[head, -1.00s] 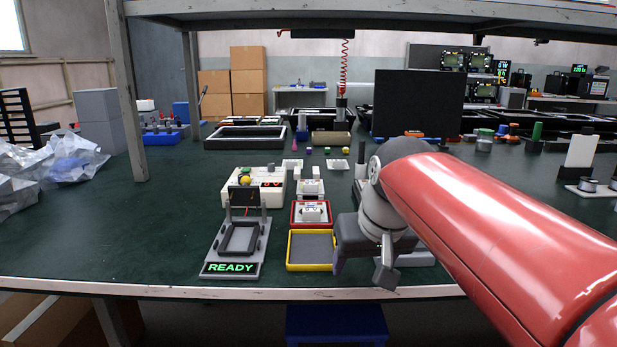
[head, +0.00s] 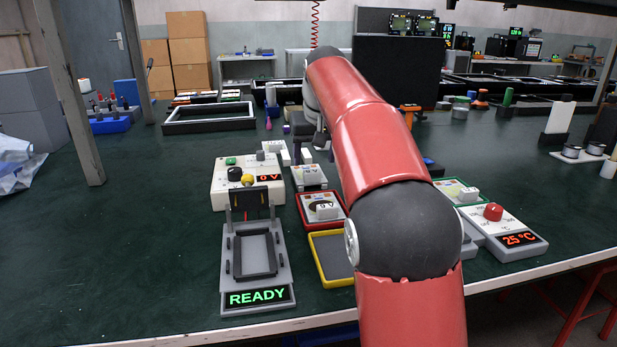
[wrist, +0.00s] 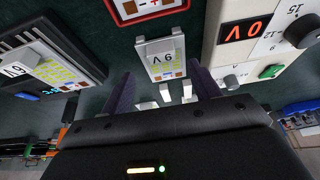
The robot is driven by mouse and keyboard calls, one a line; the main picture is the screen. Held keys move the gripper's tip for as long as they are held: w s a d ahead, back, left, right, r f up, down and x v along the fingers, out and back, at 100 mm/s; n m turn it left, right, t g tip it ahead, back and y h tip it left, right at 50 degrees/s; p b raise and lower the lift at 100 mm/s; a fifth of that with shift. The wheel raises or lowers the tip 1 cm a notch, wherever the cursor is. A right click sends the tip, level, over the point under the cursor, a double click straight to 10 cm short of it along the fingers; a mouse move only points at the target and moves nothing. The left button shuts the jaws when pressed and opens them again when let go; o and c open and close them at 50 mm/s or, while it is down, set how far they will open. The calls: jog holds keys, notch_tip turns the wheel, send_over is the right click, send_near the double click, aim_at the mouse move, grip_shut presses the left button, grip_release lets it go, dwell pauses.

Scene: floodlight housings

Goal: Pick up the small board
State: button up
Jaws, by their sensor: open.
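A small grey board (head: 309,176) with a white block on it lies on the green bench top, behind the red-rimmed tray. In the wrist view this small board (wrist: 163,66) lies just beyond my fingertips, near the middle. My gripper (wrist: 162,86) is open, its two dark purple fingers spread to either side, with nothing held between them. Small white blocks (wrist: 166,93) show between the fingers. In the head view my red arm hides most of the gripper, which is over the bench behind the board.
A red tray (head: 341,223) holds another board, with a yellow tray (head: 317,263) in front. A READY fixture (head: 227,270) stands front left, below a white 0 V unit (head: 222,196). A 25 °C unit (head: 515,252) is at right.

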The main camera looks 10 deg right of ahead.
aim_at(312, 171)
jog(key=x, duration=0.4)
jog(key=shift+s+a+f+b, duration=0.15)
jog(key=shift+s+a+b, duration=0.05)
jog(key=shift+b, duration=0.1)
jog(key=c, duration=1.1)
